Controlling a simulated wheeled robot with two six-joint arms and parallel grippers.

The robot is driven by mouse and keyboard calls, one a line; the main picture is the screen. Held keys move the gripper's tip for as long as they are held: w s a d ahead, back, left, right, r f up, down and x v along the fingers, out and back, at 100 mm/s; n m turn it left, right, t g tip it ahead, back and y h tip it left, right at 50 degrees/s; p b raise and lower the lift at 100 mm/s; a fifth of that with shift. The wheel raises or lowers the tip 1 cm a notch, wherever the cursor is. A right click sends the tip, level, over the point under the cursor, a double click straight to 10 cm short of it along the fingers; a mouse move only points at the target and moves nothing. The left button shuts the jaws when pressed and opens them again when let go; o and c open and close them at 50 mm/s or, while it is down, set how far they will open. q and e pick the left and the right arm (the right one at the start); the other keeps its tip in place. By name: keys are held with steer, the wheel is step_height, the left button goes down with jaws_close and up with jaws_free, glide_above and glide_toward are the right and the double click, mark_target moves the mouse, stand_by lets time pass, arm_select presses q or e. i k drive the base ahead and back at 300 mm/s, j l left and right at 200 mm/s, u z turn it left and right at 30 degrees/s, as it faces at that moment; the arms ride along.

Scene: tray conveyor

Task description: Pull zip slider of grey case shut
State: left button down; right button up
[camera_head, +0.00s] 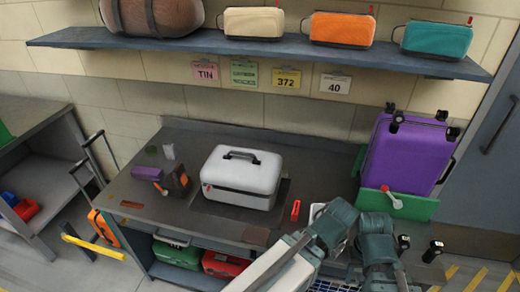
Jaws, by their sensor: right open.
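The grey case (240,180) stands closed-looking on the dark workbench, with a white-grey lid and a black handle on top. A small red tab (207,188), which looks like its zip slider, hangs at the front left corner. The seam is too small to tell how far it is zipped. My right gripper (418,246) is open, its two dark fingertips apart at the lower right, well away from the case and the tab. Nothing shows between the fingers.
A purple suitcase (407,155) stands at the right behind a green panel with a red-knobbed lever (393,197). A red object (295,210) lies right of the case. A dark purple device (165,180) stands left. Orange (342,29) and teal (437,39) cases sit on the shelf (260,48).

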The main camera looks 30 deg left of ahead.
mark_target(251, 200)
steer(key=u, duration=1.1)
